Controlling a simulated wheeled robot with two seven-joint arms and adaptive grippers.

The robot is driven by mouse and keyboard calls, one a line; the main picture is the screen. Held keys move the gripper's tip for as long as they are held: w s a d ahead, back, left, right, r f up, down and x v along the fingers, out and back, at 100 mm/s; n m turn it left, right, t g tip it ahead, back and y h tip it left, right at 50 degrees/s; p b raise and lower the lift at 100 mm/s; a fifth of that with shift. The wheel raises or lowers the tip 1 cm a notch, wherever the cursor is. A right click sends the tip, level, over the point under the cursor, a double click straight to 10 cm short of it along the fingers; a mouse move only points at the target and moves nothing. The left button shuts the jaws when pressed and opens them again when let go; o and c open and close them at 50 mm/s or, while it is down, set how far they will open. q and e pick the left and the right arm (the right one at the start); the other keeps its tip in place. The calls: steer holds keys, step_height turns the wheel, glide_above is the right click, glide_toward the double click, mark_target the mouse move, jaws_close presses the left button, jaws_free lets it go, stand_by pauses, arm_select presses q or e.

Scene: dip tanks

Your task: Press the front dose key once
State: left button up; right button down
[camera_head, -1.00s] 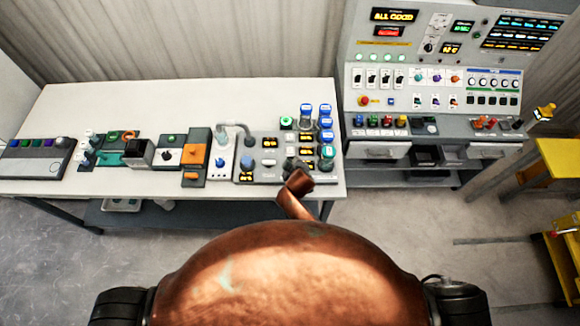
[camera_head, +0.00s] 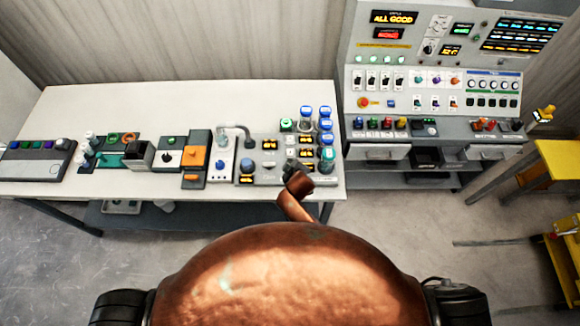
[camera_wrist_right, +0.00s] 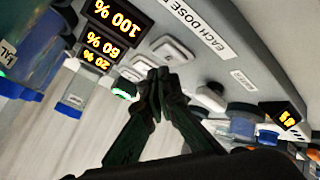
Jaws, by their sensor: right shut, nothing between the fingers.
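The dosing panel (camera_head: 270,178) stands at the right end of the white table. In the right wrist view, displays reading 100 %, 60 % and 20 % have pale square keys beside them. The front dose key (camera_wrist_right: 175,50) appears to be the one beside the 100 % display (camera_wrist_right: 117,18). My right gripper (camera_head: 290,165) is shut and empty, over the front of the panel. In the right wrist view its fingertips (camera_wrist_right: 158,76) are just below that key in the picture and partly cover the neighbouring keys. I cannot tell whether they touch anything. My left gripper is not in view.
Blue-capped bottles (camera_head: 325,125) stand right of the keys. A blue knob (camera_head: 247,163) and a curved spout (camera_head: 237,128) are to the left. Other control boxes line the table. A tall control console (camera_head: 433,100) stands at right.

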steer(key=shift+f, duration=0.1)
stand_by(0.3)
steer(key=shift+f, duration=0.3)
steer(key=shift+f+b, duration=0.35)
steer(key=shift+f, duration=0.3)
stand_by(0.7)
steer(key=shift+r+p, duration=1)
steer(key=shift+p, duration=0.05)
steer(key=shift+r, duration=0.15)
step_height(320, 180, up, 5)
steer(key=p, duration=0.5)
